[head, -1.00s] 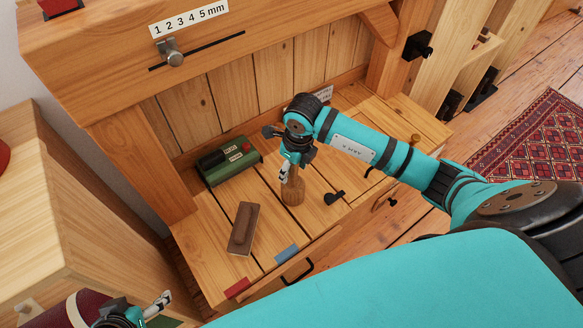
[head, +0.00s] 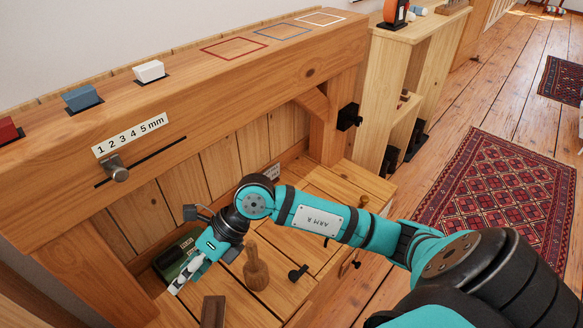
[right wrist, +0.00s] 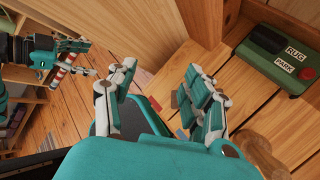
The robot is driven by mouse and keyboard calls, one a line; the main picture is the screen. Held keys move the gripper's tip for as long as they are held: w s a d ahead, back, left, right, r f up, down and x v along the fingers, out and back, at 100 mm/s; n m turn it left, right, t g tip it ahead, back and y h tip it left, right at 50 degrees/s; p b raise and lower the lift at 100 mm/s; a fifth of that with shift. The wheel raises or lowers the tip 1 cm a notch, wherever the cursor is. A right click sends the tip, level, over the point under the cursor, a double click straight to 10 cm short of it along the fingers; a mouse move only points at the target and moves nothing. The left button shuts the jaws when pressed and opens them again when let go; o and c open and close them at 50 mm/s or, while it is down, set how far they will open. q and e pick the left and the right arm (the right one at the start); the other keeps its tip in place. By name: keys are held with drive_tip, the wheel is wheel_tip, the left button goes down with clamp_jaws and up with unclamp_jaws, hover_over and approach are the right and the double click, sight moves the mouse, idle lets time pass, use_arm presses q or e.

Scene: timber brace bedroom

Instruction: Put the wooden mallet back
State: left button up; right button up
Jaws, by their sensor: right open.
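The wooden mallet (head: 256,270) stands upright on the plank worktop in the head view, handle up and head down. Part of it also shows at the lower right of the right wrist view (right wrist: 262,150). My right gripper (head: 183,280) is open and empty, to the left of the mallet and apart from it. Its spread fingers (right wrist: 155,95) show in the right wrist view with nothing between them. My left gripper (right wrist: 85,60) shows at the left of the right wrist view; its jaw opening is unclear.
A green box with RUG and PARK labels (right wrist: 275,60) sits at the back of the worktop. A brown block (head: 213,312) lies in front. A black knob (head: 298,273) is right of the mallet. Coloured blocks and square outlines (head: 235,48) are on the upper beam.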

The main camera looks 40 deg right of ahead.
drive_tip(key=a+r+m+t+y, duration=0.3)
drive_tip(key=r+m+y, duration=0.1)
drive_tip(key=r, duration=0.4)
drive_tip(key=a+r+m+t+y, duration=0.3)
drive_tip(key=r+y, duration=0.2)
drive_tip(key=r, duration=0.2)
drive_tip(key=w+d+r+m+t+h, duration=0.4)
drive_tip(key=d+m+t, duration=0.3)
drive_tip(key=m+t, duration=0.35)
drive_tip(key=s+d+f+m+g+h, duration=0.2)
drive_tip(key=d+f+m+g+h, duration=0.2)
drive_tip(key=d+f+m+h, duration=1.4)
drive_tip(key=s+a+f+m+g+y, duration=0.2)
drive_tip(key=s+f+g, duration=0.3)
drive_tip(key=s, duration=0.4)
drive_tip(key=s+a+f+m+g+y, duration=0.1)
drive_tip(key=s+f+g, duration=0.4)
drive_tip(key=s, duration=0.5)
wheel_tip(320, 180, down, 2)
drive_tip(key=shift+a+f+m+g+y, duration=0.15)
drive_tip(key=shift+a+m+g+y, duration=0.4)
drive_tip(key=shift+a, duration=0.55)
